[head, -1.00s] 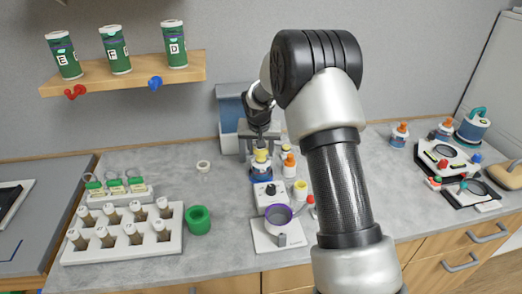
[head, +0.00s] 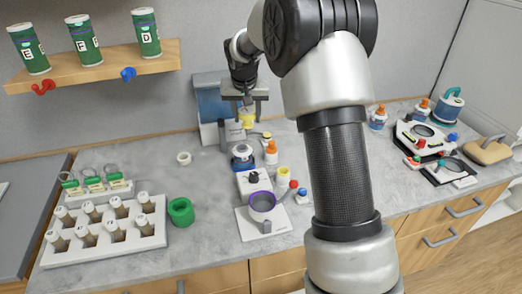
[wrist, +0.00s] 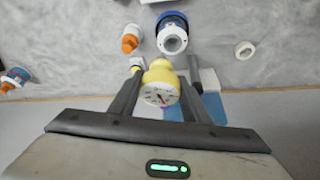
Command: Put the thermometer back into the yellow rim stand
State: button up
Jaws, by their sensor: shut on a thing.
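The thermometer (head: 247,117) has a yellow body and a round white dial; the dial faces the camera in the wrist view (wrist: 158,94). My gripper (head: 246,104) is shut on it and holds it in the air near the back of the counter, in front of a blue-and-grey device. In the wrist view the thermometer sits between the two dark fingers. A small white cup with a yellow rim, which looks like the yellow rim stand (head: 283,176), stands to the right and nearer the front. I cannot make it out surely in the wrist view.
A blue-and-white container (head: 242,156) and an orange-capped bottle (head: 271,154) stand below the gripper. A green ring (head: 181,212) and a vial rack (head: 155,239) are left. The counter behind the ring is mostly clear.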

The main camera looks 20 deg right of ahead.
jog(key=s+d+f+b, duration=0.2)
jog(key=s+d, duration=0.7)
jog(key=s, duration=0.1)
jog(key=shift+s+d+f+b, duration=0.1)
jog(key=shift+f+b, duration=0.15)
jog(key=shift+f, duration=2.45)
jog(key=shift+s+d+f+b, duration=0.1)
jog(key=shift+f+b, duration=0.1)
jog(key=shift+f, duration=2.45)
jog(key=o, duration=1.2)
jog(key=shift+o, duration=0.2)
jog(key=shift+s+r, duration=0.1)
jog(key=shift+r, duration=0.5)
jog(key=p+v, duration=0.1)
jog(key=v, duration=1)
jog(key=shift+a+p, duration=0.2)
jog(key=shift+p, duration=0.1)
